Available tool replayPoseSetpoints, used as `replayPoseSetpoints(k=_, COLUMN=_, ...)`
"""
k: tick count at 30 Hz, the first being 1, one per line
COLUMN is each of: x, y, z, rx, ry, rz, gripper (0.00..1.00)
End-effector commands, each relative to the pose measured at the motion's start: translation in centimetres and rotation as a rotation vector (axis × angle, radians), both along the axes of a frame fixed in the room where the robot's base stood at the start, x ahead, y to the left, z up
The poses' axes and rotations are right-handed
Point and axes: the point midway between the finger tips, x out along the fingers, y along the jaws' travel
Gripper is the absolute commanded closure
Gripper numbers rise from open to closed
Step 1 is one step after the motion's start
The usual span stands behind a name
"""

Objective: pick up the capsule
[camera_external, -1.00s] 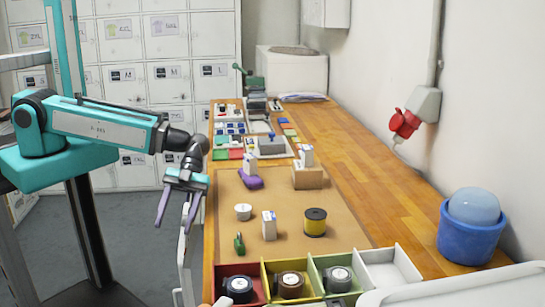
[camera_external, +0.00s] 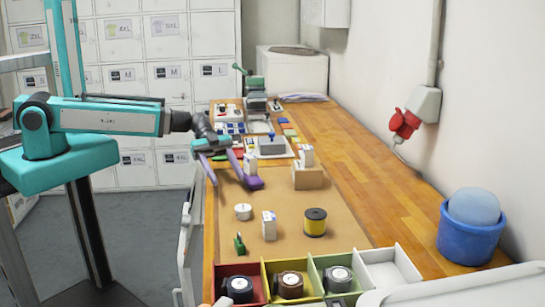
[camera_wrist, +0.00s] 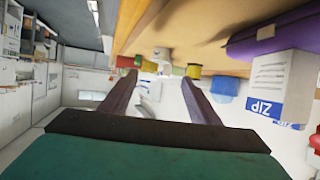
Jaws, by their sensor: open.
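Nothing in view is clearly marked as the capsule. A short white round container (camera_external: 243,212) stands nearer the camera on the mat. My gripper (camera_external: 231,186) is open and empty at the mat's left side. Its right finger overlaps the purple object in the external view; I cannot tell whether they touch. In the tilted wrist view, nothing lies between the fingers (camera_wrist: 158,78) close up.
A white box (camera_external: 269,226), a yellow spool (camera_external: 315,222) and a green item (camera_external: 239,244) stand on the mat. A cardboard box (camera_external: 307,178) bears another white box. Coloured bins (camera_external: 262,285) line the front.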

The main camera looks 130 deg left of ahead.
Motion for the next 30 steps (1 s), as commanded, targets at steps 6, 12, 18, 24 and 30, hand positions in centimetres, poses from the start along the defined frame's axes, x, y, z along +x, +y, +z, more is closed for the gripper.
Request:
replayPoseSetpoints(k=6, x=0.1, y=-0.1, z=-0.2, rx=0.001, ry=0.001, rz=-0.002, gripper=0.44)
replayPoseSetpoints(k=12, x=0.7, y=-0.4, z=-0.7, rx=0.001, ry=0.000, rz=-0.003, gripper=0.44)
replayPoseSetpoints(k=18, x=1.5, y=-0.8, z=-1.1, rx=0.001, ry=0.001, rz=-0.004, gripper=0.44)
replayPoseSetpoints(k=24, x=2.3, y=-1.2, z=-1.4, rx=0.001, ry=0.001, rz=-0.004, gripper=0.44)
replayPoseSetpoints(k=30, x=3.5, y=-1.7, z=-2.0, rx=0.002, ry=0.000, rz=-0.004, gripper=0.44)
